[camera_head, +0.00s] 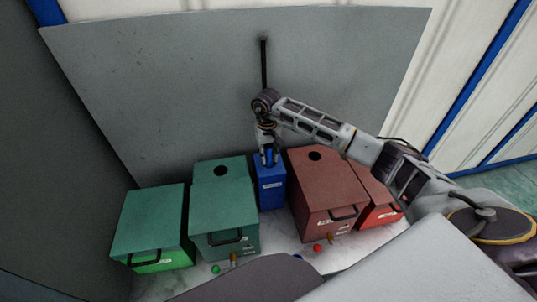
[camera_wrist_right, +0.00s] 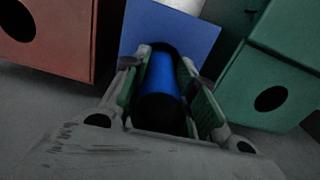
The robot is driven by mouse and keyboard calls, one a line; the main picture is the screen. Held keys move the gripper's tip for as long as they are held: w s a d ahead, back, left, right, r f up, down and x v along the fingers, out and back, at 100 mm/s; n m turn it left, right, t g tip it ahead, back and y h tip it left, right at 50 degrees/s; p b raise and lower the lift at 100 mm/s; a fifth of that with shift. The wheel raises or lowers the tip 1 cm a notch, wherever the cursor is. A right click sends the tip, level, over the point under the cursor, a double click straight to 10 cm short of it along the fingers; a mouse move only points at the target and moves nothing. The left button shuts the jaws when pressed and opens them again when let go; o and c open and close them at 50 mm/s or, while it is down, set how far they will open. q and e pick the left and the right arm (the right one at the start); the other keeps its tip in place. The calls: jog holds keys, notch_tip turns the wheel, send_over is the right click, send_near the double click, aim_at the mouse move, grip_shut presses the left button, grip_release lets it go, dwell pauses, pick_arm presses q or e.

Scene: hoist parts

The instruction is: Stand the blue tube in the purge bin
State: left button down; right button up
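The purge bin, which I take to be the narrow blue box (camera_head: 270,190), stands between the green and red boxes. It also shows in the right wrist view (camera_wrist_right: 200,38). My right gripper (camera_head: 268,160) points down over its top. The blue tube (camera_wrist_right: 160,85) lies between the gripper's two fingers (camera_wrist_right: 162,75), its open end facing the wrist camera. Its far end meets a dark opening at the blue box; how deep it sits is hidden. The fingers are close along both sides, and I cannot tell whether they press on it. My left gripper is not in view.
Green boxes (camera_head: 222,205) stand left of the blue box and red boxes (camera_head: 325,185) right of it, close by. A tall grey panel (camera_head: 190,80) rises behind. Small coloured pieces, one red (camera_head: 317,249), lie in front on the pale surface.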

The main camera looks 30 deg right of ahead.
jog(key=o, duration=0.5)
jog(key=shift+o, duration=0.2)
jog(key=shift+a+r, duration=0.15)
jog(key=shift+r, duration=5.85)
